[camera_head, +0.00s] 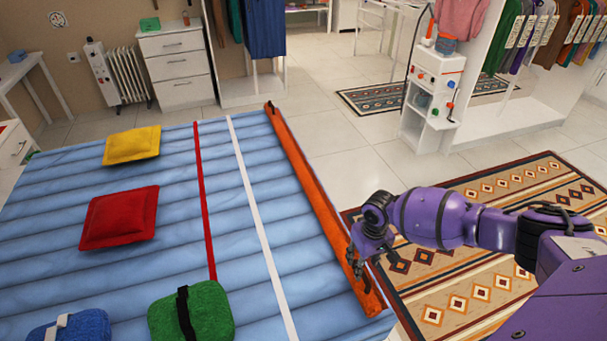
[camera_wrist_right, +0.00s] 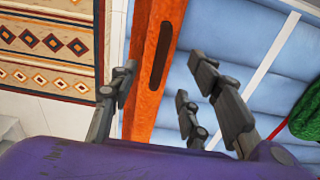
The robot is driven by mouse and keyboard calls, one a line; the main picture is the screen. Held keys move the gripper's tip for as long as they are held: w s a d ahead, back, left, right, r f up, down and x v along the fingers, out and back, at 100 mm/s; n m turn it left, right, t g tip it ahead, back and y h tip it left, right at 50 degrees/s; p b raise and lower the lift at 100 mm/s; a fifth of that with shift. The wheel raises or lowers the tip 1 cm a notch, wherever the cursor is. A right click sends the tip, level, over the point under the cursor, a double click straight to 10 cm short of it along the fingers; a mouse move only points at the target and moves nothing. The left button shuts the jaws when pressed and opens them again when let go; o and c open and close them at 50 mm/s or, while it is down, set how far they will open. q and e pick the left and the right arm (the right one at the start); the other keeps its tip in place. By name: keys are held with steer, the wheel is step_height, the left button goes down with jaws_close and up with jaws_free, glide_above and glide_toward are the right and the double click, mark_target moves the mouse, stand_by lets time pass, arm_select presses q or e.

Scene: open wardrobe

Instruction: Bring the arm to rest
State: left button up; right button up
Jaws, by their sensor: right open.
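My purple right arm comes in from the right in the head view. Its dark right gripper (camera_head: 362,256) is at the orange edge rail (camera_head: 318,186) of a blue padded bed, near the rail's front end. In the right wrist view the gripper (camera_wrist_right: 165,88) is open, its fingers spread with nothing held. The orange rail (camera_wrist_right: 148,110) with a dark slot shows between and beyond the fingers. I cannot tell whether the fingers touch it. My left gripper is not in view.
On the blue bed (camera_head: 75,190) lie a yellow cushion (camera_head: 132,145), a red cushion (camera_head: 119,217), a green bundle (camera_head: 205,312) and a blue bundle (camera_head: 72,328). A patterned rug (camera_head: 470,290) lies right of the bed. A white cart (camera_head: 433,95) stands behind.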

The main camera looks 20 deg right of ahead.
step_height(320, 180, up, 2)
steer(key=shift+r+p, duration=0.1)
steer(key=shift+p, duration=0.3)
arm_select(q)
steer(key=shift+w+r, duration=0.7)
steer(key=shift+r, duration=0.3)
